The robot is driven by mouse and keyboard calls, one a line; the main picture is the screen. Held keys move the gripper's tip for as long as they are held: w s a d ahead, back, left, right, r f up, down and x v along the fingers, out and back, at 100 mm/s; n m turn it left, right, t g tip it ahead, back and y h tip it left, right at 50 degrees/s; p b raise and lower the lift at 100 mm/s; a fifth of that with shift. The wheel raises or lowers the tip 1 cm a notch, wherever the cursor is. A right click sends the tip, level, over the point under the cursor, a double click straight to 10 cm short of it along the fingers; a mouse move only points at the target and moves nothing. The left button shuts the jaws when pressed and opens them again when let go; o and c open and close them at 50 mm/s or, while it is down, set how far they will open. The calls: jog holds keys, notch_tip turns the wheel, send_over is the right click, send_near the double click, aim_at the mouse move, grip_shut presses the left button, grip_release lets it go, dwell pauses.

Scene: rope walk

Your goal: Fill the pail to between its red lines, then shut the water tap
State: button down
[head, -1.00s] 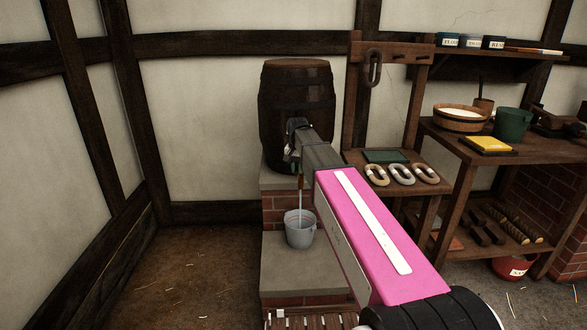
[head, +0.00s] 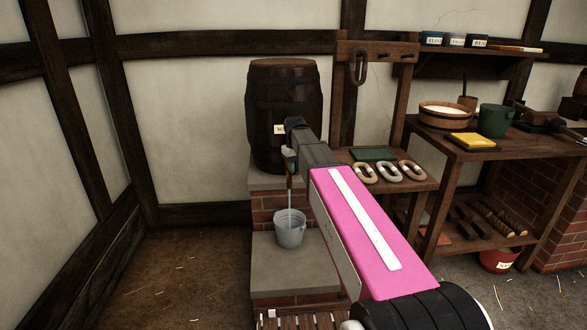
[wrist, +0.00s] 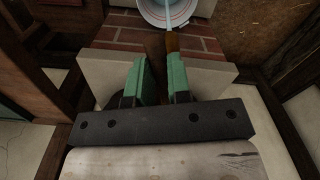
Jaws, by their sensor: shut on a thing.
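The dark wooden barrel (head: 284,95) stands on a brick and stone ledge. The tap's brown spout (wrist: 172,42) shows beside my gripper in the wrist view, and the tap body is mostly hidden behind my gripper. A thin stream of water (head: 290,196) falls from the spout into the grey pail (head: 290,234), upright on the lower stone step. The wrist view shows part of the pail (wrist: 150,14) with a red line inside; the water level is unclear. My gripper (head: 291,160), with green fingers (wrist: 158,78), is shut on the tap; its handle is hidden.
A rack with pale horseshoe-shaped pieces (head: 387,171) stands right of the barrel. A workbench (head: 470,152) with a wooden tub and a green pail is farther right. A slatted wooden piece (head: 300,319) lies in front of the step.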

dwell(0.3)
jog(key=c, duration=1.1)
grip_release()
jog(key=shift+o, duration=0.2)
notch_tip(320, 180, up, 11)
jog(key=shift+f, duration=0.1)
